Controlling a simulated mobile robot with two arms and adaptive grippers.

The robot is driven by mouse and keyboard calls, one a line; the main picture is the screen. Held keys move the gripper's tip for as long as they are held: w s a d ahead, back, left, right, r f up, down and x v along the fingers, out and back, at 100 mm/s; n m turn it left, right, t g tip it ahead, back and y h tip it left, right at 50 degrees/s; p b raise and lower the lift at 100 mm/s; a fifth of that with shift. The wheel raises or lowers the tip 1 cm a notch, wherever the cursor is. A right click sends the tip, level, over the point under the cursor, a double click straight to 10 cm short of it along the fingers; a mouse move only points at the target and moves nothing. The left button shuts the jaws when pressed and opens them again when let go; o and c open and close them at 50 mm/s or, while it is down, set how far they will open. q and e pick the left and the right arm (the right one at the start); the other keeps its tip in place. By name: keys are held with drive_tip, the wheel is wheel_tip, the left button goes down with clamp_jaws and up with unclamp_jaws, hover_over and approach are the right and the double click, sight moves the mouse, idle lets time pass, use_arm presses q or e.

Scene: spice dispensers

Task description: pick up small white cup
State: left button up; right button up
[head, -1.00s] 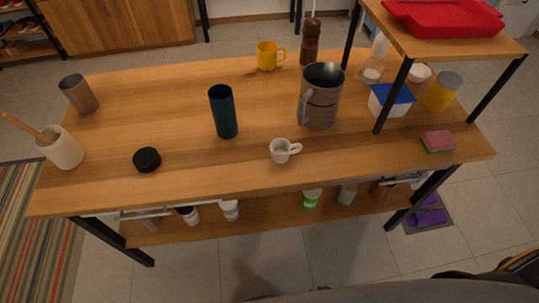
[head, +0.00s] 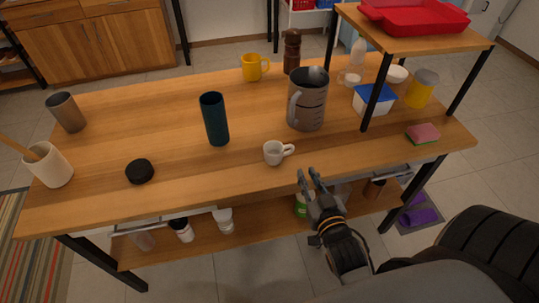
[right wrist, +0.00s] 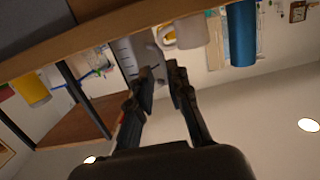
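The small white cup (head: 273,153) stands upright near the front edge of the wooden table (head: 150,190), its handle pointing right. It also shows in the right wrist view (right wrist: 191,31), at the top, beyond the fingertips. My right gripper (head: 307,175) is in front of the table edge, to the right of and nearer than the cup, and does not touch it. In the right wrist view its two fingers (right wrist: 160,82) are apart with nothing between them. My left gripper is not in view.
A grey measuring jug (head: 308,100) stands behind the cup on the right. A dark teal tumbler (head: 215,119) stands behind it on the left. A black lid (head: 139,171) lies further left. A sponge (head: 423,133) lies at the right. The table between cup and lid is clear.

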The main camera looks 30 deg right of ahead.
sight(293, 150)
drive_tip(key=x, duration=0.7)
drive_tip(key=shift+w+f, duration=0.15)
drive_tip(key=shift+w, duration=0.1)
drive_tip(key=x, duration=0.5)
drive_tip(key=shift+w+f+p, duration=0.1)
drive_tip(key=shift+f+p, duration=0.15)
drive_tip(key=shift+p, duration=0.15)
drive_tip(key=shift+a, duration=0.1)
clamp_jaws()
